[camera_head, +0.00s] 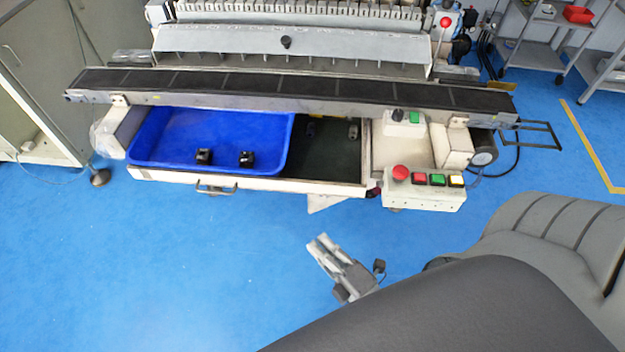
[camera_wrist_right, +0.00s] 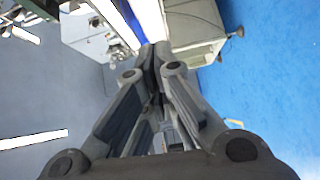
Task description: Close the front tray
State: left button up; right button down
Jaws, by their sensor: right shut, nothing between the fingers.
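The front tray (camera_head: 320,187) is a white drawer pulled out from under the machine's dark conveyor ledge. Its metal handle (camera_head: 216,190) sits left of the middle of the front panel. My right gripper (camera_head: 322,245) is shut and empty, in front of the tray, right of the handle and apart from the panel in the picture. Its closed fingers (camera_wrist_right: 155,55) also show in the right wrist view. My left gripper is not in view.
Two small black parts (camera_head: 246,159) lie in the blue bin. A control box (camera_head: 424,192) with a red knob and coloured buttons stands right of the tray. A grey cabinet (camera_head: 35,110) is at the left. The blue floor before the tray is clear.

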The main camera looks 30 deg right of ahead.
aim_at(306, 155)
jog(key=w+p, duration=0.1)
jog(key=w, duration=0.3)
jog(key=w+d+r+p, duration=0.1)
jog(key=w, duration=0.3)
jog(key=w+p, duration=0.1)
jog(key=w, duration=0.4)
jog(key=shift+d+r, duration=0.15)
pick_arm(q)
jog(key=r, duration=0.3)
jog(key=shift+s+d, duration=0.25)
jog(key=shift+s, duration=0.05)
pick_arm(e)
jog(key=w+d+b, duration=0.1)
jog(key=w+d, duration=0.2)
jog(key=w, duration=0.1)
jog(key=w+d+b, duration=0.2)
jog(key=w+d, duration=0.1)
jog(key=w, duration=0.1)
jog(key=w+d+b, duration=0.1)
jog(key=w+d, duration=0.2)
jog(key=w, duration=0.1)
jog(key=shift+w+d+b, duration=0.1)
jog(key=shift+w+b, duration=0.1)
jog(key=shift+b, duration=0.1)
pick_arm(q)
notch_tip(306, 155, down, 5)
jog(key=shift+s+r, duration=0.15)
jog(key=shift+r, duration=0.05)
pick_arm(e)
jog(key=shift+d+r, duration=0.15)
